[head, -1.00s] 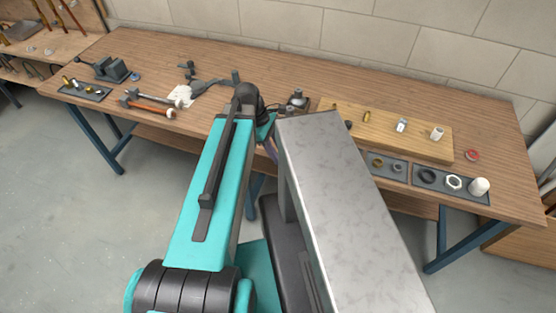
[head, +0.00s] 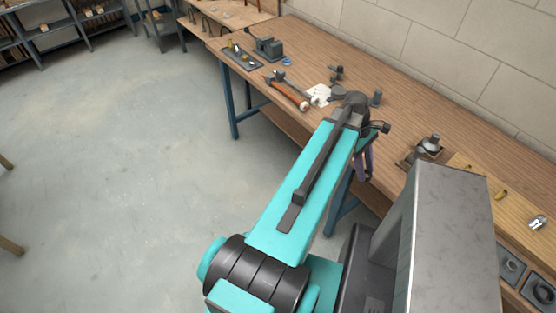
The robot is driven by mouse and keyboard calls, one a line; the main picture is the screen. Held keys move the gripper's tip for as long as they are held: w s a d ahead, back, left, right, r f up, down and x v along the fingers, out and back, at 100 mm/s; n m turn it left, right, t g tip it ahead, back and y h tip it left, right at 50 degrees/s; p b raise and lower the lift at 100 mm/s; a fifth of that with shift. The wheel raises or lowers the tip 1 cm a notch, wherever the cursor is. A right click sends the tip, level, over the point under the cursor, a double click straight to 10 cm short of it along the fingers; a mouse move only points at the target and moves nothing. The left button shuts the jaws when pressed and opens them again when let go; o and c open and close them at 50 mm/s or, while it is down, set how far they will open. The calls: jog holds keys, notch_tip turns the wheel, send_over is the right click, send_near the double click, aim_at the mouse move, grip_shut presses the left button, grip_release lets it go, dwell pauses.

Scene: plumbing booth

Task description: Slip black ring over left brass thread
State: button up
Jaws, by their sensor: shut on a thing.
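In the head view a wooden board (head: 463,162) lies at the right of the bench. A small brass piece (head: 466,168) stands at its left end, partly cut off by my grey column. A second brass piece (head: 500,194) and a chrome fitting (head: 537,222) stand further right on it. Thread detail is too small to see. A dark ring (head: 543,292) lies in a grey tray at the right edge; I cannot tell if it is the task's black ring. My gripper is hidden behind my own arm, so its jaws and anything in them do not show.
Another tray with a grey nut (head: 512,266) sits beside the dark ring. A dark metal fixture (head: 430,146) stands left of the board. A vise (head: 268,46), an orange-handled tool (head: 290,95) and a white cloth (head: 318,95) lie on the far bench.

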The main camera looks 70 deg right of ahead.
jog(key=w+n+h+b, duration=0.2)
jog(key=w+n+b, duration=0.35)
jog(key=w, duration=3.65)
jog(key=w+a+r+n+h+b, duration=0.1)
jog(key=w+a+n, duration=0.1)
jog(key=w+a, duration=0.7)
jog(key=w+a+n+h+b, duration=0.1)
jog(key=w+a+n, duration=0.2)
jog(key=w+a, duration=0.65)
jog(key=w+a+n+b, duration=0.1)
jog(key=w+a, duration=0.4)
jog(key=a, duration=0.6)
jog(key=w+a+r+n+h+b, duration=0.1)
jog(key=w+a+n+b, duration=0.1)
jog(key=w+a, duration=0.4)
jog(key=w+a+r+n+t+b, duration=0.1)
jog(key=w+a, duration=0.5)
jog(key=a, duration=1.1)
jog(key=shift+w+n+h, duration=0.25)
jog(key=shift+n+h, duration=0.05)
jog(key=shift+n, duration=0.25)
jog(key=shift+r, duration=0.1)
